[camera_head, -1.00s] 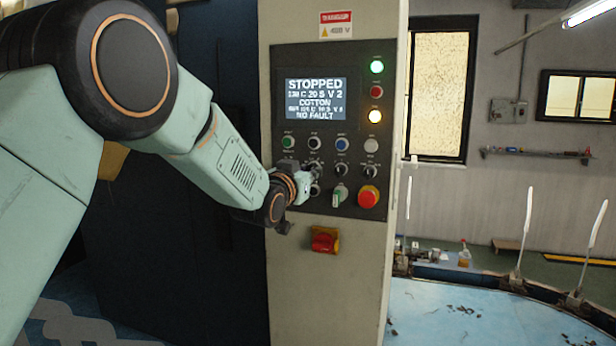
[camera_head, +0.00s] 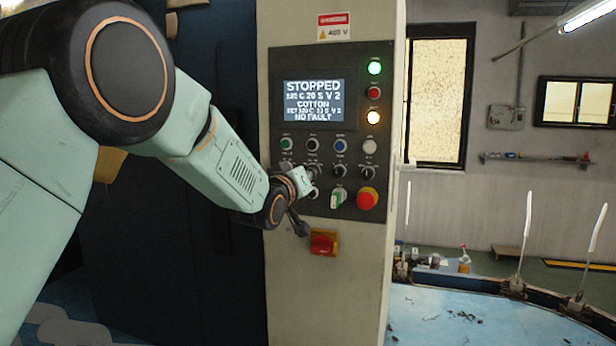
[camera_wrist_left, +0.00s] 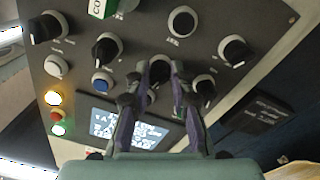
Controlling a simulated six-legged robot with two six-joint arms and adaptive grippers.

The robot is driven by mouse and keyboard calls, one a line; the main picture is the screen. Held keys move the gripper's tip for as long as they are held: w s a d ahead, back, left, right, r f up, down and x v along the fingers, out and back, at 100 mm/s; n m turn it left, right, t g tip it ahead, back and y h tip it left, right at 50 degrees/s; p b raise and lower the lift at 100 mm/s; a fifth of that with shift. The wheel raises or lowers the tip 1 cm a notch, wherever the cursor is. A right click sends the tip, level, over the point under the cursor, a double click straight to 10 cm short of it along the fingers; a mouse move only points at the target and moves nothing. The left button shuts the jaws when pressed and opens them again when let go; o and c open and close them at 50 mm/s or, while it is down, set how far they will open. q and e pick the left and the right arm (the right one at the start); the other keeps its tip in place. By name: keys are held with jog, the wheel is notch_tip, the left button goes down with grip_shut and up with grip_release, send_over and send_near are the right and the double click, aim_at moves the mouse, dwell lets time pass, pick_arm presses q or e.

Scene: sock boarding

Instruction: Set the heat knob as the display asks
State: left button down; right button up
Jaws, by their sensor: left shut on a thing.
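The display (camera_head: 314,100) on the grey control panel reads STOPPED, a line of settings, COTTON, a second line of settings and NO FAULT; the digits are blurred. It also shows upside down in the left wrist view (camera_wrist_left: 115,130). My left gripper (camera_head: 312,178) is at the knob rows below the display. In the left wrist view, its two fingers (camera_wrist_left: 163,78) are shut on a black knob (camera_wrist_left: 158,70) between them. Its label and pointer mark are hidden or unreadable, so I cannot tell its setting. My right gripper is in no view.
A red mushroom button (camera_head: 367,198) and a green-and-white switch (camera_head: 336,198) sit to the right. A red rotary switch on a yellow plate (camera_head: 322,242) is below. Green and amber lamps (camera_head: 373,117) glow.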

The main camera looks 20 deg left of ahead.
pick_arm(q)
jog(key=shift+r, duration=0.35)
jog(key=c, duration=1.5)
grip_release()
jog(key=shift+a, duration=0.1)
jog(key=o, duration=0.3)
jog(key=shift+s+a, duration=0.1)
jog(key=shift+s, duration=0.3)
jog(key=shift+o, duration=0.2)
jog(key=s, duration=1.1)
jog(key=shift+s+a+f, duration=0.2)
jog(key=shift+a+f, duration=0.1)
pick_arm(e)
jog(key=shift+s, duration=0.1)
